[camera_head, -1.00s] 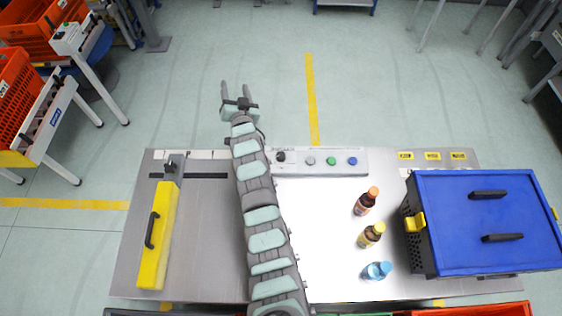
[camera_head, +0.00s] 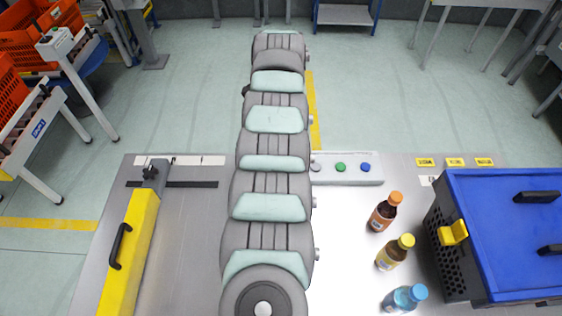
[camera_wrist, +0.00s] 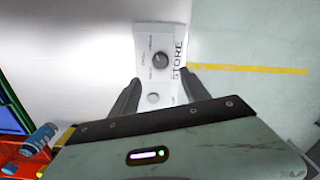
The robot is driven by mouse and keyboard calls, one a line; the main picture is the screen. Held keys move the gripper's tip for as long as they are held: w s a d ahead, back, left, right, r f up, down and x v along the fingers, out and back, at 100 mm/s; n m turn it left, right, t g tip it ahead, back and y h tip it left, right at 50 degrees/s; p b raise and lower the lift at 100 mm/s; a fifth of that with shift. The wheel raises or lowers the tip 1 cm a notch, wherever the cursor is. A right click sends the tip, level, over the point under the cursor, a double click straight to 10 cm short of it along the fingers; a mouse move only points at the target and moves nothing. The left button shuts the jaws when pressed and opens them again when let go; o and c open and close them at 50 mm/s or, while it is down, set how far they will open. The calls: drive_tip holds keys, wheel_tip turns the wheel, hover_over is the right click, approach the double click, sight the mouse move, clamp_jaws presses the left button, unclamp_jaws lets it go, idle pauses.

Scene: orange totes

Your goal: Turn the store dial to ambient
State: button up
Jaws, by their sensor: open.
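The store dial (camera_wrist: 160,59) is a dark round knob on a pale panel (camera_wrist: 168,38), beside the printed word STORE in the wrist view. Small position labels surround it, too small to read surely. Which way the dial points cannot be told. My gripper (camera_wrist: 161,76) is open and empty, its two fingers spread on either side of the panel, with the dial between and just beyond the tips. A paler round button (camera_wrist: 153,98) lies between the fingers, nearer my wrist. In the head view my arm hides the dial and my gripper; the panel's right part (camera_head: 348,180) shows.
Green (camera_head: 340,167) and blue (camera_head: 365,167) buttons sit on the panel. Three bottles (camera_head: 384,212) stand right of my arm, near a blue-lidded crate (camera_head: 447,272). A yellow bar with a black handle (camera_head: 120,246) lies left. The bench between is clear.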

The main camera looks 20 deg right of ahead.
wheel_tip(320, 180, down, 11)
drive_tip(key=shift+r+b, duration=0.15)
drive_tip(key=shift+b, duration=0.9)
drive_tip(key=shift+c, duration=0.5)
clamp_jaws()
